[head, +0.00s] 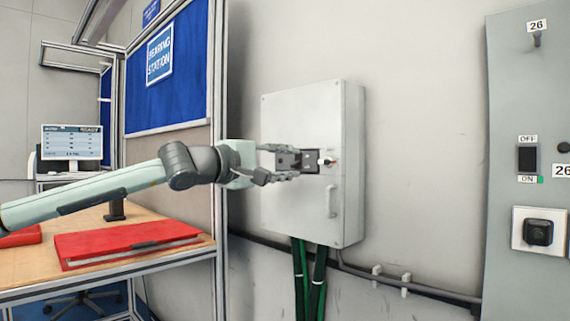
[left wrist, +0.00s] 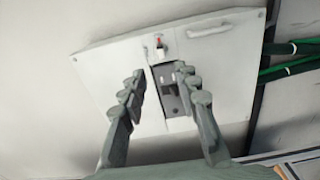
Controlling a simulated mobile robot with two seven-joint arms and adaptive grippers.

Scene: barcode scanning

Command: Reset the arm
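My left arm reaches across from the left in the head view. My left gripper (head: 284,163) is at the front of a white wall box (head: 318,211). In the left wrist view the fingers of the gripper (left wrist: 160,84) stand apart with nothing between them. Beyond them is the box (left wrist: 112,68), with a dark switch panel (left wrist: 171,97) and a small red-tipped part (left wrist: 159,43) beside it. In the head view the dark panel (head: 311,161) shows just past the fingertips. I cannot tell whether they touch it. My right gripper is in neither view.
A wooden desk (head: 40,264) with a red binder (head: 125,242) stands at the left, below a blue board (head: 178,70). Green cables (head: 310,282) hang under the box. A grey cabinet (head: 508,110) stands at the right.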

